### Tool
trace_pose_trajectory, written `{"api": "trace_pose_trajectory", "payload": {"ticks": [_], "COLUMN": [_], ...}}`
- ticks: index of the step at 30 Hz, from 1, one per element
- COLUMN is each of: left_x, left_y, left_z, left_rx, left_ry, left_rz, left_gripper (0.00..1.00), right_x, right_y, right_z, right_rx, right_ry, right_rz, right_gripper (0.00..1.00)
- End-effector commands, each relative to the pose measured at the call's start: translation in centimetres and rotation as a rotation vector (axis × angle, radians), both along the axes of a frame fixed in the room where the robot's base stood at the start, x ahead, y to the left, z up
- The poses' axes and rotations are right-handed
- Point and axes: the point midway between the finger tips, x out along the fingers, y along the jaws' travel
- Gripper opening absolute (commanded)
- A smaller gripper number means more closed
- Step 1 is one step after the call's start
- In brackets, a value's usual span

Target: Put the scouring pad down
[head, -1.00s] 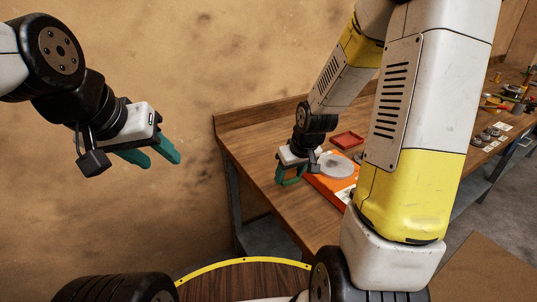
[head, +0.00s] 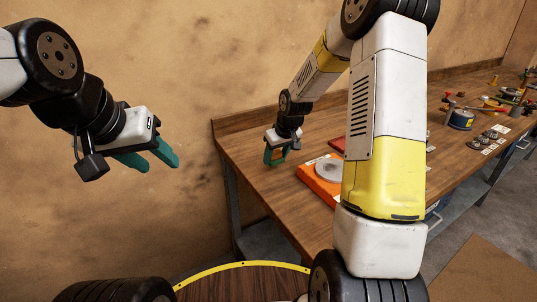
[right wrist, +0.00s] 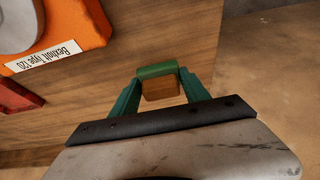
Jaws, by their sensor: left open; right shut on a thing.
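The scouring pad (right wrist: 160,88), green on one side and yellow-brown on the other, sits between the green fingertips of my right gripper (right wrist: 158,84) in the right wrist view. The fingers are shut on its two ends. In the head view my right gripper (head: 276,155) is over the near left end of the wooden workbench (head: 262,176), left of the orange base. I cannot tell whether the pad touches the bench top. My left gripper (head: 152,160) is open and empty, in the air in front of the wall.
An orange base (head: 316,186) with a grey disc (head: 328,171) stands right of my right gripper; its label shows in the right wrist view. A red tray (head: 338,144) lies behind it. Several tools and parts are farther right. The bench's left end is bare.

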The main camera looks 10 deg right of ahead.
Motion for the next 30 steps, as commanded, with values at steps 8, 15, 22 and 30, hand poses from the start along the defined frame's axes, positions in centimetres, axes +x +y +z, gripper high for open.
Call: {"api": "trace_pose_trajectory", "payload": {"ticks": [8, 15, 22, 30], "left_x": [0.0, 0.0, 0.0, 0.0], "left_y": [0.0, 0.0, 0.0, 0.0], "left_z": [0.0, 0.0, 0.0, 0.0], "left_rx": [0.0, 0.0, 0.0, 0.0], "left_ry": [0.0, 0.0, 0.0, 0.0], "left_rz": [0.0, 0.0, 0.0, 0.0], "left_gripper": [0.45, 0.45, 0.45, 0.45], "right_x": [1.0, 1.0, 1.0, 1.0], "right_y": [0.2, 0.1, 0.1, 0.1], "right_z": [-2.2, -3.6, -3.9, -3.9], "right_rx": [0.0, 0.0, 0.0, 0.0], "right_ry": [0.004, 0.0, 0.001, 0.001], "right_rz": [0.002, 0.001, 0.001, 0.001], "right_gripper": [0.16, 0.16, 0.16, 0.76]}}
